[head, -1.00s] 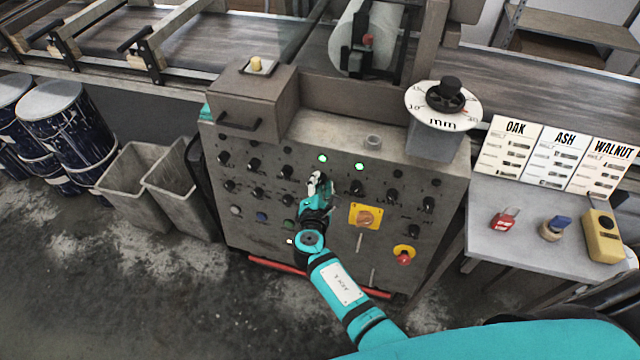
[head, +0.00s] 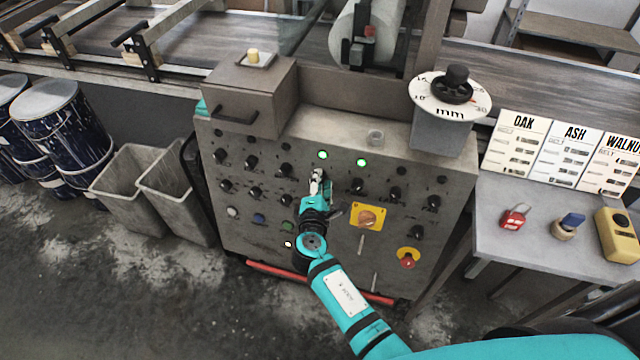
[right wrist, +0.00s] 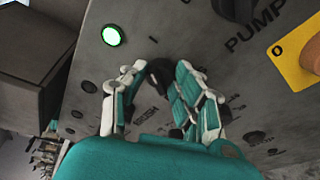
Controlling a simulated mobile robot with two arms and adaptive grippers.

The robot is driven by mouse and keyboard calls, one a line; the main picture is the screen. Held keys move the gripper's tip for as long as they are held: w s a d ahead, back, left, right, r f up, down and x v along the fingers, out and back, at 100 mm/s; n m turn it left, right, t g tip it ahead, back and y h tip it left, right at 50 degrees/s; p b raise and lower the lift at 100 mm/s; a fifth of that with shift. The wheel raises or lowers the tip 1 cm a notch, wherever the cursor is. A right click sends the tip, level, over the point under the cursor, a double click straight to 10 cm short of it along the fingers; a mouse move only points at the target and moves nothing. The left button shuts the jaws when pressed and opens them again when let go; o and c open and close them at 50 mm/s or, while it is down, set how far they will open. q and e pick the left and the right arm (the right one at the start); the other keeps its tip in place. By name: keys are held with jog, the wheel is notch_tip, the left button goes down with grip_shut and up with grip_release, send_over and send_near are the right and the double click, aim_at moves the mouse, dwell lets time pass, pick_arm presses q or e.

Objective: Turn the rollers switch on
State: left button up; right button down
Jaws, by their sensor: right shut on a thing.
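My right gripper (head: 318,178) is at the grey control panel (head: 340,270), on a black rotary knob (right wrist: 158,72) below a lit green lamp (right wrist: 113,35). In the right wrist view its fingers (right wrist: 148,85) are on both sides of this knob, shut on it. An "I" mark shows on the panel beside the knob. My left gripper is out of view.
A second green lamp (head: 361,162) is lit to the right. Near the gripper are a yellow-plated switch (head: 367,217), a red stop button (head: 407,261) and several other black knobs. The PUMP knob (right wrist: 235,10) is close on the right. A side table (head: 500,248) stands to the right.

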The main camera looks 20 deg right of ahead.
jog(key=c, duration=1)
grip_release()
jog(key=v, duration=1.2)
jog(key=shift+d, duration=0.1)
